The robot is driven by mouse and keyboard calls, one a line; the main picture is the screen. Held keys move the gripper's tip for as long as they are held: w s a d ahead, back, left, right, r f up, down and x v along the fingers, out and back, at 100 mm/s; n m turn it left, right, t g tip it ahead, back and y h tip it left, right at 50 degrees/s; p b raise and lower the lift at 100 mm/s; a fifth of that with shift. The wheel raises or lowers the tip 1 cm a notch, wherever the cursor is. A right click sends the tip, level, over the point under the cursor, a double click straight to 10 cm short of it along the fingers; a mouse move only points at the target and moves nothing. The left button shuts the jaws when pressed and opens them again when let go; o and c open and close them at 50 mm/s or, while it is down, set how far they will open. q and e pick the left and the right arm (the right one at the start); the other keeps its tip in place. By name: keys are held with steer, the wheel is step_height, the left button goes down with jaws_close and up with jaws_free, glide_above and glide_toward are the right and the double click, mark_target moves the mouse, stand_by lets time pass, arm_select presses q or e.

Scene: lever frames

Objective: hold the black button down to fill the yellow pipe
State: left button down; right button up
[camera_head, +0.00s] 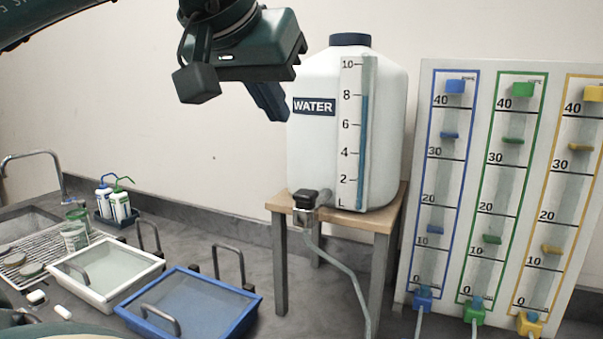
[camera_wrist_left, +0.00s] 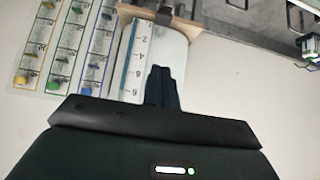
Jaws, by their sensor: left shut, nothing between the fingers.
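My left gripper (camera_head: 272,108) is shut and empty in front of the wall, beside the upper left of the white water tank (camera_head: 388,130). In the left wrist view its closed fingers (camera_wrist_left: 162,85) overlap the tank (camera_wrist_left: 172,48). A black button-like block (camera_head: 305,196) sits on the tap at the tank's lower left, well below the fingers and apart from them. My right gripper is not in view.
The tank stands on a wooden stool (camera_head: 382,222), with a hose (camera_head: 345,270) running down from its tap. Blue (camera_head: 434,200) and green (camera_head: 492,200) columns stand left of the yellow one. A blue tray (camera_head: 252,301), a white tray (camera_head: 160,266) and bottles (camera_head: 120,206) lie left.

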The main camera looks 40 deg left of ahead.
arm_select(q)
glide_above(307, 189)
steer(key=s+d, duration=0.1)
steer(key=s, duration=0.2)
step_height(307, 189, down, 7)
step_height(307, 189, down, 2)
steer(key=shift+w+f, duration=0.15)
steer(key=shift+f, duration=1)
